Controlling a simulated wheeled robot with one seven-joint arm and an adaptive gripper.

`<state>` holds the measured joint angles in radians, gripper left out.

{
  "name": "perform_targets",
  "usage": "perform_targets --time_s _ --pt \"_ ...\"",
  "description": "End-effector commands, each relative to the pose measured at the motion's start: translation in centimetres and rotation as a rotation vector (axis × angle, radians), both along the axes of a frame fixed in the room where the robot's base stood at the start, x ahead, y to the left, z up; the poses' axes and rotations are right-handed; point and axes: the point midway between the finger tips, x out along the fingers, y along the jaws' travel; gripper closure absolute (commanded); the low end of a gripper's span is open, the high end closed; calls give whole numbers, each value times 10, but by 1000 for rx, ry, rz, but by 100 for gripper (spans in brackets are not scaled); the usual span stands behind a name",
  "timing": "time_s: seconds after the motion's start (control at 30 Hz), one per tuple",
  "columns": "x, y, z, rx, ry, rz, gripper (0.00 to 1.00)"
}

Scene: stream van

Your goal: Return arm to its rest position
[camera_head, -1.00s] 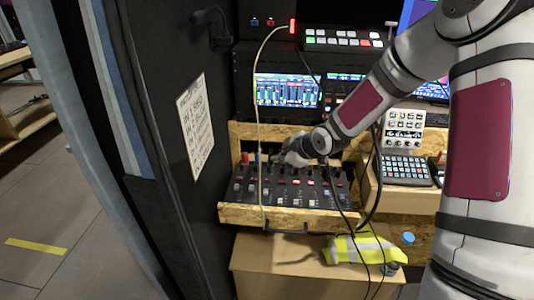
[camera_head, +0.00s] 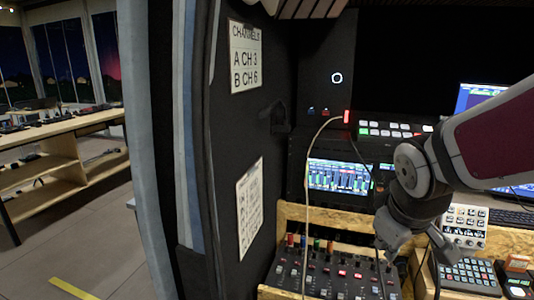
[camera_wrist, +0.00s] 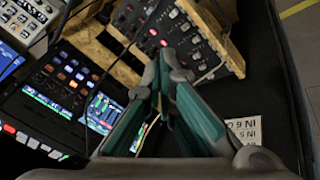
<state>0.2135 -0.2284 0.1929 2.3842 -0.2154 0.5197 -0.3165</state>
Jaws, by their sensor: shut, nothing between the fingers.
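My gripper (camera_head: 388,247) is at the end of my grey arm in the head view, above the right part of the audio mixer (camera_head: 325,272). It looks apart from the mixer and holds nothing. In the wrist view my gripper (camera_wrist: 160,62) has its fingers together at the tips. The mixer (camera_wrist: 183,28) lies beyond the fingertips there, with red lights and several knobs. My forearm comes in from the right edge of the head view and hides part of the desk and screens.
A lit screen (camera_head: 338,176) and a video switcher (camera_head: 395,130) stand behind my gripper. A cable (camera_head: 310,190) hangs in front of the mixer. A keypad (camera_head: 468,273) and a knob panel (camera_head: 464,226) are at right. A dark wall with signs (camera_head: 246,55) stands at left.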

Motion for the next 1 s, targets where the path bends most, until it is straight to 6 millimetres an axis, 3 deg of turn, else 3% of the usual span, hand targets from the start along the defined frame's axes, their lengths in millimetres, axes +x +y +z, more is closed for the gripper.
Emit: perform_targets --time_s 0.1,0.3,0.5,0.67,1.0 --pt "-47 5 23 61 -2 -115 100" --pt "-122 17 41 200 18 -283 100" --pt "-169 27 44 308 49 -373 100" --pt "-181 30 44 338 62 -397 100" --pt "-181 30 44 338 63 -397 100"
